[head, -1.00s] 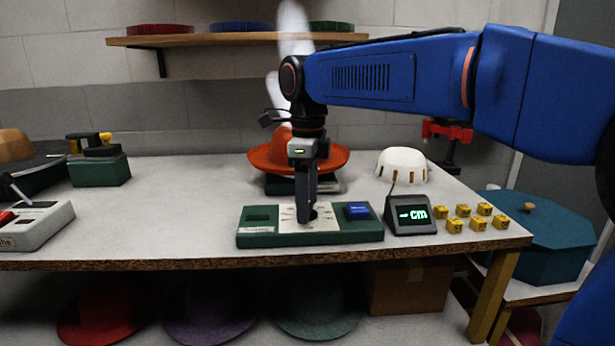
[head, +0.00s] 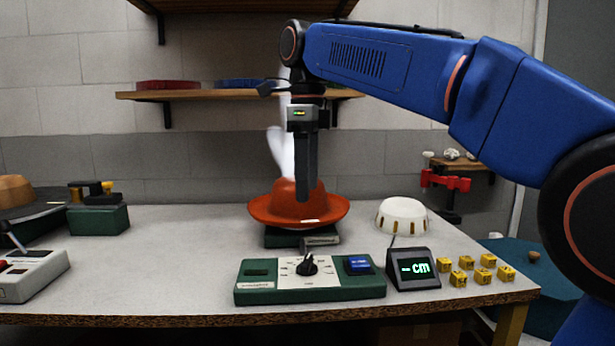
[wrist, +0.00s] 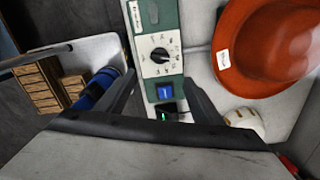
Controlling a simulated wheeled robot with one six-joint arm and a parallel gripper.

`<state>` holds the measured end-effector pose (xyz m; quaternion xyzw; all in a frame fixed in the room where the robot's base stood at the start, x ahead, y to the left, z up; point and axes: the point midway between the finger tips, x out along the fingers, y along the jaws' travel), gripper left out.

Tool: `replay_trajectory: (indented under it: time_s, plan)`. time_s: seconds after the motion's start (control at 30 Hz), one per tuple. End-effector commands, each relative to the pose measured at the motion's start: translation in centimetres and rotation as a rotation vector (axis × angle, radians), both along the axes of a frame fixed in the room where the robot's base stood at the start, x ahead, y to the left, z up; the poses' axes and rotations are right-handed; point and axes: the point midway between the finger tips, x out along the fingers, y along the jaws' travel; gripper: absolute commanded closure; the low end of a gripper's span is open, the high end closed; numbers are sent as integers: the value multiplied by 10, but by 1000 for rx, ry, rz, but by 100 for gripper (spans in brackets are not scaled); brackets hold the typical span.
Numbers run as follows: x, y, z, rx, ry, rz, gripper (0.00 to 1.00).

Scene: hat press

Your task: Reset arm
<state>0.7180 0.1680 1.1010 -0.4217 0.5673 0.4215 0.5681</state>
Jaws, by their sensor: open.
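My gripper (head: 304,198) points down, open and empty, above the work table, apart from everything below it. In the head view it overlaps the orange hat (head: 285,208), which rests on a dark green base behind the control panel (head: 250,293). The panel has a black dial (head: 307,265) and a blue button (head: 357,265). In the wrist view the two dark fingers (wrist: 160,92) stand apart, with the panel's dial (wrist: 160,55) and blue button (wrist: 164,92) showing between and beyond them. The orange hat (wrist: 262,50) also shows in the wrist view at right.
A small display reading "-cm" (head: 413,268) and several yellow cubes (head: 483,275) stand right of the panel. A white dome (head: 402,215) is behind them. A grey control box (head: 38,276) and a green block (head: 98,220) are at left. A wooden shelf (head: 190,95) hangs on the wall.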

Motion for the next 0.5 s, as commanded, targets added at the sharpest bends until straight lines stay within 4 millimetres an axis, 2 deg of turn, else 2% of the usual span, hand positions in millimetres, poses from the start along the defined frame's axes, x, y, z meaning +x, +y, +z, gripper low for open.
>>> replay_trajectory:
  time_s: [0.17, 0.5]
  plan:
    - [0, 0, 7, 0, 0, 0, 39]
    - [-1, -3, 6, 1, -2, 13, 39]
